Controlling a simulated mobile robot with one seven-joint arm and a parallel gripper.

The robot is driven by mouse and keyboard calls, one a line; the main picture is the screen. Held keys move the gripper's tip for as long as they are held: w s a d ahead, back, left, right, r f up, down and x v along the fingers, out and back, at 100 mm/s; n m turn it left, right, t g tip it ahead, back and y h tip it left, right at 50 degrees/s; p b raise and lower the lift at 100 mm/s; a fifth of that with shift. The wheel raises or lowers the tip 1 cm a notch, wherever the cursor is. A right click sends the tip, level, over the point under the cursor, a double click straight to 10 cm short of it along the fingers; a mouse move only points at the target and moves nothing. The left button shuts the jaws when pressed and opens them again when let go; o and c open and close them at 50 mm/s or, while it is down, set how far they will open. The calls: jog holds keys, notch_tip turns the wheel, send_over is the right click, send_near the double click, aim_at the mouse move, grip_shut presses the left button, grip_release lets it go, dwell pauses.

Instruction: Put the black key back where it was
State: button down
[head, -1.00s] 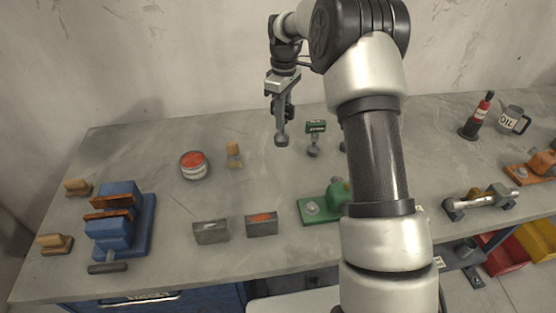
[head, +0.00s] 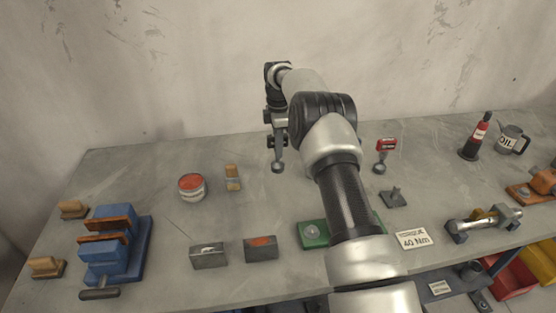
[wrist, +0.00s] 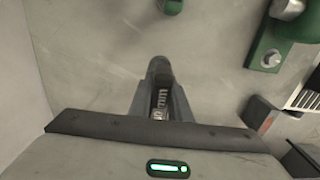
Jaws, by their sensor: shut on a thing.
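My gripper (head: 277,141) is shut on a dark key and holds it over the back middle of the bench. The key's round grey end (head: 278,167) hangs below the jaws; I cannot tell whether it touches the bench. In the wrist view the key (wrist: 160,101) shows between the fingers with white lettering, partly hidden by them. A similar key with a red head (head: 386,145) stands to the right of my arm. A key with a green head (wrist: 172,5) shows at the wrist view's top edge; my arm hides it in the head view.
A red-topped tin (head: 192,187) and a wooden-handled brush (head: 232,177) stand left of the gripper. Two grey blocks (head: 209,255) (head: 261,248), a green fixture (head: 312,235) and a torque card (head: 412,237) lie nearer. A grey post on a plate (head: 394,197) stands right. A blue vice (head: 113,245) is left.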

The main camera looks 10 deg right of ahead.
aim_at(278, 163)
jog(key=shift+f, duration=2.25)
jog(key=shift+f, duration=0.15)
jog(key=c, duration=1.6)
grip_release()
jog(key=shift+c, duration=0.2)
